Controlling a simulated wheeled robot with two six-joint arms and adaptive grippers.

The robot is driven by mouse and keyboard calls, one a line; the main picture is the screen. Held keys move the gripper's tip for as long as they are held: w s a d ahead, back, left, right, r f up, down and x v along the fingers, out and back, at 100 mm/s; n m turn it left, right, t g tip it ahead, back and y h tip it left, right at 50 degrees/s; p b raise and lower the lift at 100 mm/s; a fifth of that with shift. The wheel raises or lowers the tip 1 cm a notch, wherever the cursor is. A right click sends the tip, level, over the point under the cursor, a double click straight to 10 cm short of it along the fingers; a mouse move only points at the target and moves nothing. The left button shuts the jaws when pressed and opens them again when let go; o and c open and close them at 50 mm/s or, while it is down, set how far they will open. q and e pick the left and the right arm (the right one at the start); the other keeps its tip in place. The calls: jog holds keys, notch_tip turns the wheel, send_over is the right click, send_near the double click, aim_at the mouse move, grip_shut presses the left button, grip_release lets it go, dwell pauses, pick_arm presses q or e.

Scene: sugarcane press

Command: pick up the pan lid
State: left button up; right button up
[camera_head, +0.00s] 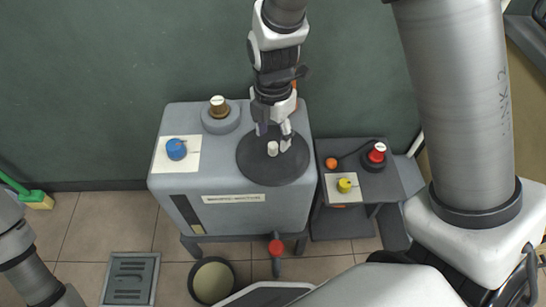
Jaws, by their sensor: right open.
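The pan lid (257,172) is a dark round disc with a pale knob (272,149) at its middle. It lies on the top right of the grey machine. My right gripper (275,133) comes down from the top of the picture over the lid. Its fingers are apart, close to the knob, one on the left behind it and one on the right. I cannot tell whether a finger touches the knob. My left gripper is out of view; only part of that arm shows at the lower left.
The grey machine (255,215) has a blue knob (176,149) and a brown-topped cap (218,106). A side stand (375,188) carries a red button (377,153) and a yellow knob (344,185). A round container (213,281) stands on the floor below. A dark green wall is behind.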

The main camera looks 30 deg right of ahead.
aim_at(273, 145)
notch_tip(273, 145, down, 5)
jog(key=shift+w+d+r+b, duration=0.1)
jog(key=shift+w+r+b, duration=0.05)
jog(key=shift+b, duration=0.8)
jog(key=shift+r, duration=0.1)
grip_shut()
